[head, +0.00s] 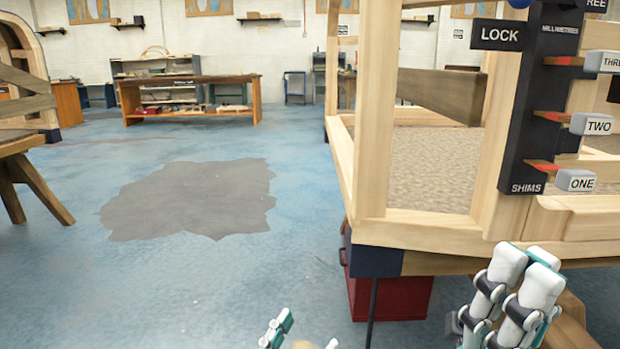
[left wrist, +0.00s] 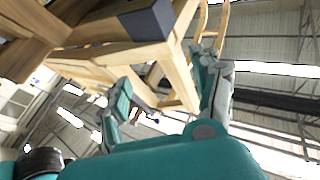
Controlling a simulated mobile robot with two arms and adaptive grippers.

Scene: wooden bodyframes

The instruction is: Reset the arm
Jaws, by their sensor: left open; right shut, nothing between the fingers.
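My left gripper (head: 305,332) shows only its fingertips at the bottom edge of the head view, over the floor left of the wooden frame. In the left wrist view the same gripper (left wrist: 163,72) has its two fingers spread, with nothing held between them. Pale wooden beams show beyond the fingers there. My right gripper (head: 527,272) is at the lower right of the head view, below the front rail of the frame. Its white and teal fingers are together and empty. Most of both arms is out of view.
The large wooden bodyframe (head: 372,150) fills the right side. On it is a dark shim board (head: 530,120) with labelled blocks ONE (head: 576,181) and TWO (head: 591,124). A dark red box (head: 392,298) sits beneath. A workbench (head: 187,92) stands far back; the blue floor at left is open.

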